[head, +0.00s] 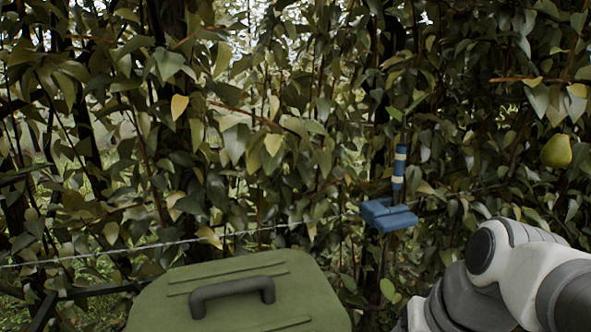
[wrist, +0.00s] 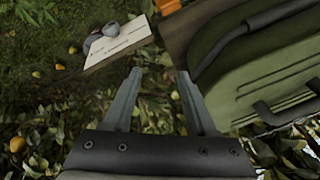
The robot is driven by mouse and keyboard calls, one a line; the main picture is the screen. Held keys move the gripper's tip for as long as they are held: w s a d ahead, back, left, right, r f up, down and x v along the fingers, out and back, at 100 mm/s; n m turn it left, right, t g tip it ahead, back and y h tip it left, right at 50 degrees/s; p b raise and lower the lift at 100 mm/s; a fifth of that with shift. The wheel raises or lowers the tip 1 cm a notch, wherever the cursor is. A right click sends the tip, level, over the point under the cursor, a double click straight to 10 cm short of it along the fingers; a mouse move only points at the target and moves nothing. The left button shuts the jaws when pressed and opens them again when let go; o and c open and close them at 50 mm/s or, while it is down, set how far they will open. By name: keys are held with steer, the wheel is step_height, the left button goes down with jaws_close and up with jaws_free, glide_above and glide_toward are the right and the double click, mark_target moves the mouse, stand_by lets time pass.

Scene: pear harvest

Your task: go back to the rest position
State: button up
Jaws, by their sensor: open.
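My gripper (wrist: 160,74) shows in the wrist view with its two fingers spread apart and nothing between them. It points down over leafy ground. In the head view my arm shows at the lower right, and the gripper itself is out of that picture. A single green-yellow pear (head: 556,151) hangs among the leaves at the right of the head view, apart from my arm.
A green lidded case (head: 240,294) with a dark handle stands low in front. A blue device (head: 388,214) sits by the wire in the foliage. A pale board (wrist: 122,45) with grey rounded things lies left of the case. Fallen fruit (wrist: 17,144) dots the ground.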

step_height(320, 180, up, 25)
steer(key=n+t+h+p, duration=0.2)
steer(key=p, duration=2.1)
steer(key=shift+s+d, duration=0.2)
steer(key=shift+c, duration=0.6)
steer(key=shift+a+n, duration=0.15)
steer(key=shift+n, duration=0.15)
